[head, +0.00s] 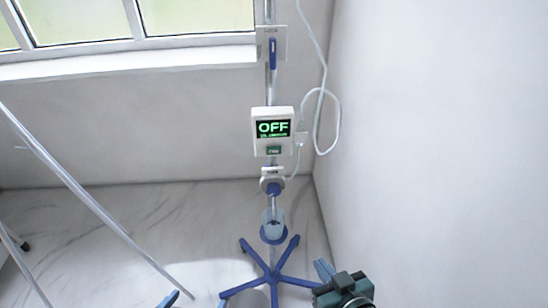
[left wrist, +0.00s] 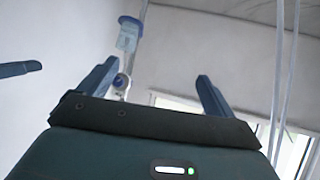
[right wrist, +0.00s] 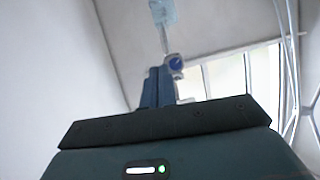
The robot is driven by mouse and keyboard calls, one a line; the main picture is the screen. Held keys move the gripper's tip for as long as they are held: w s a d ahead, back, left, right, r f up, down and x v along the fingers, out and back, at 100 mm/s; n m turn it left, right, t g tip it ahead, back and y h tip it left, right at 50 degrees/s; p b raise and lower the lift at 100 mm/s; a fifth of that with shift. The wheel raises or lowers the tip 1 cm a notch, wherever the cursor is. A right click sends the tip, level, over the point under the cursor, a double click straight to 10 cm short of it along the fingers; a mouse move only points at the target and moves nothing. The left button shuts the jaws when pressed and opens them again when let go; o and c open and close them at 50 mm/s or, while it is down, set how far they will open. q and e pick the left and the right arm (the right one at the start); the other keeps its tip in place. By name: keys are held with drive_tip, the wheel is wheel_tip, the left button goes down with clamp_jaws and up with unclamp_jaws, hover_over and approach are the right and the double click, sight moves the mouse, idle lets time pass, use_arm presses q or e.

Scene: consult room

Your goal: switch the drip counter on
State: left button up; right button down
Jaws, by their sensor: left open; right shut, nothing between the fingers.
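The drip counter (head: 285,112) is a white box on the drip stand's pole, in the middle of the head view. Its screen (head: 273,128) reads OFF in green, with a small green button (head: 273,150) below. My right gripper (head: 324,270) is low and right of the stand, apart from the counter; in the right wrist view its fingers (right wrist: 157,86) are together and empty. My left gripper shows only as a blue tip (head: 168,299) at the head view's bottom edge. Its fingers (left wrist: 153,88) are apart and empty in the left wrist view. I cannot make out the counter in either wrist view.
The stand has a blue legged base (head: 272,275), a cup (head: 273,225) and a blue clamp knob (head: 273,188). A white cable (head: 322,120) hangs right of the counter. A wall (head: 440,130) bounds the right side. Metal poles (head: 85,203) slant at left.

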sight(274, 151)
use_arm(q)
drive_tip(key=f+b, duration=0.1)
drive_tip(key=b, duration=0.2)
drive_tip(key=f+t+b, duration=0.1)
drive_tip(key=b, duration=0.3)
drive_tip(key=f+t+h+b, duration=0.1)
drive_tip(key=b, duration=0.3)
drive_tip(key=shift+d+n, duration=0.35)
drive_tip(key=shift+n, duration=0.05)
use_arm(e)
drive_tip(key=w+a+r+n+t+y, duration=0.1)
drive_tip(key=w+a+r+t+y, duration=0.3)
drive_tip(key=r, duration=0.3)
drive_tip(key=w+a+r+n+t+y, duration=0.2)
drive_tip(key=w+a+r+t+y, duration=0.2)
drive_tip(key=r, duration=0.3)
drive_tip(key=shift+w+a+r+n+t+y, duration=0.2)
drive_tip(key=shift+n+t+y, duration=0.15)
drive_tip(key=shift+y, duration=0.35)
use_arm(q)
drive_tip(key=shift+f, duration=0.1)
use_arm(e)
drive_tip(key=shift+w, duration=0.1)
